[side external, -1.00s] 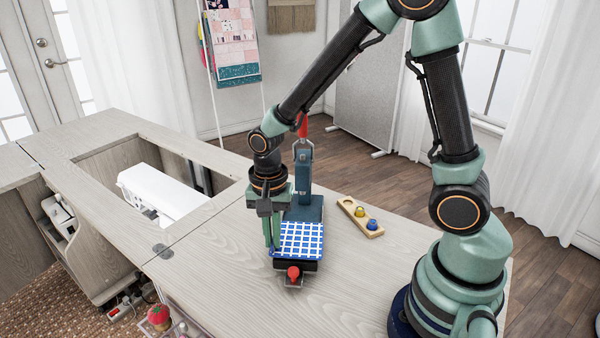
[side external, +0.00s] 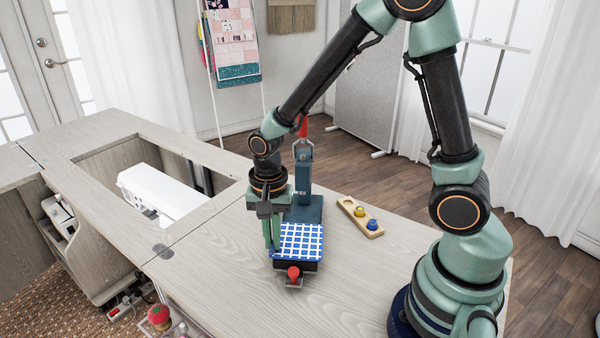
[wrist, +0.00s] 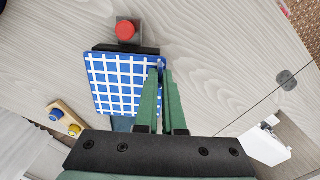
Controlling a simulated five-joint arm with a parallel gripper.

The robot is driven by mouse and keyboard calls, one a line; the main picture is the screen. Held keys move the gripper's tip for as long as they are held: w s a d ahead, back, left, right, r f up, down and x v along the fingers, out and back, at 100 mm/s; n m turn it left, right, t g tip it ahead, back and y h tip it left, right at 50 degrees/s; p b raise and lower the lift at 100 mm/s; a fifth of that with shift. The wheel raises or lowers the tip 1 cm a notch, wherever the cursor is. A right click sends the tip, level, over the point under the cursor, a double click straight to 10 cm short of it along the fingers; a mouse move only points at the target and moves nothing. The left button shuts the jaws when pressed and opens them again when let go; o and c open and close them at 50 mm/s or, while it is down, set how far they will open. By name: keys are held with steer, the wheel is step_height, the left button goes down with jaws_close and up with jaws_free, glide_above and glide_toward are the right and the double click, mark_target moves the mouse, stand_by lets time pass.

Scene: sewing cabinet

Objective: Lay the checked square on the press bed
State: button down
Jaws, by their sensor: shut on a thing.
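The checked square (side external: 299,242) is blue with white lines and lies flat over the press bed at the front of the blue-grey press (side external: 303,190). In the wrist view the square (wrist: 112,88) covers most of the bed, whose black edge (wrist: 128,49) shows beyond it. My gripper (side external: 273,247) points down at the square's left edge. In the wrist view my green fingers (wrist: 161,74) are shut on that edge near a corner. The contact between the square's underside and the bed is hidden.
A red knob (side external: 293,273) stands in front of the bed. A wooden holder (side external: 351,209) with a yellow and a blue piece lies to the right. A white machine (side external: 160,190) sits in the cabinet opening at left. The tabletop in front (side external: 240,300) is clear.

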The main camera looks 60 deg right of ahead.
steer(key=c, duration=0.9)
jaws_free()
steer(key=shift+c, duration=0.2)
step_height(320, 180, up, 12)
steer(key=shift+r, duration=0.1)
steer(key=s+d+r+n+t, duration=0.4)
steer(key=s+r+n+t, duration=0.1)
steer(key=n, duration=0.7)
steer(key=shift+s+d+r+t, duration=0.2)
steer(key=shift+r+t, duration=0.1)
steer(key=shift+r, duration=0.35)
